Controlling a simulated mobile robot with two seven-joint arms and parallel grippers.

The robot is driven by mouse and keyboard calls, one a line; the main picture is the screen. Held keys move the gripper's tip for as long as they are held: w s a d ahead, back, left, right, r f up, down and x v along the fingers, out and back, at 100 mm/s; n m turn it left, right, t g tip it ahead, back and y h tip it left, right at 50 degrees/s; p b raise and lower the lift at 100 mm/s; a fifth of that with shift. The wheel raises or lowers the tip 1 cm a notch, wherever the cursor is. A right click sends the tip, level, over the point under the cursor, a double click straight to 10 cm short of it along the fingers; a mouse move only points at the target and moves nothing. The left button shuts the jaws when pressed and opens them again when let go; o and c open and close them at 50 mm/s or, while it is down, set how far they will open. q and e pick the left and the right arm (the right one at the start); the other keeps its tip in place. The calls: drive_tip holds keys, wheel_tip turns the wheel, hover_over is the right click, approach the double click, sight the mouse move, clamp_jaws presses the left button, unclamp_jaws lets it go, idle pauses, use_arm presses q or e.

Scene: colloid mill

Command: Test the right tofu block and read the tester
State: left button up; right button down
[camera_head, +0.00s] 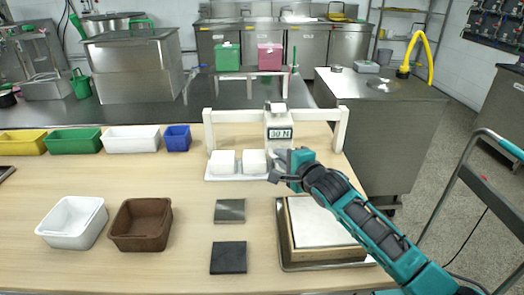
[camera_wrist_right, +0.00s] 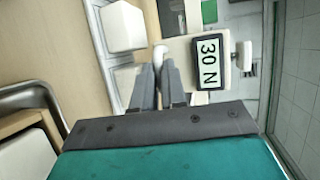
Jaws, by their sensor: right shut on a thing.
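The right tofu block (camera_head: 254,162) is a white cube on a white plate (camera_head: 238,178), beside the left tofu block (camera_head: 222,161). The tester (camera_head: 279,122) hangs on a white frame (camera_head: 238,116), at the right tofu block's right edge in the picture. Its display reads 30 N, and the same reading shows in the wrist view (camera_wrist_right: 208,62). My right gripper (camera_head: 279,170) is low in front of the tester, shut on a slim white part of it (camera_wrist_right: 160,57). Whether the tester touches the tofu is unclear. A white block (camera_wrist_right: 122,25) shows beside the fingers. My left gripper is out of view.
A white bin (camera_head: 72,222) and a brown bin (camera_head: 141,225) stand at left. Two dark squares (camera_head: 229,211) (camera_head: 228,257) lie mid-table. A tray with a white-topped block (camera_head: 318,226) sits under my right arm. Several coloured bins (camera_head: 74,141) line the far edge.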

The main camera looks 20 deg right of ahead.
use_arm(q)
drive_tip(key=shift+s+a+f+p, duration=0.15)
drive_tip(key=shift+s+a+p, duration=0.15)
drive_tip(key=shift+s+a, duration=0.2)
use_arm(e)
drive_tip(key=d, duration=0.1)
drive_tip(key=s+d, duration=0.1)
drive_tip(key=shift+d+f, duration=0.15)
drive_tip(key=shift+d, duration=0.25)
drive_tip(key=c, duration=1.2)
unclamp_jaws()
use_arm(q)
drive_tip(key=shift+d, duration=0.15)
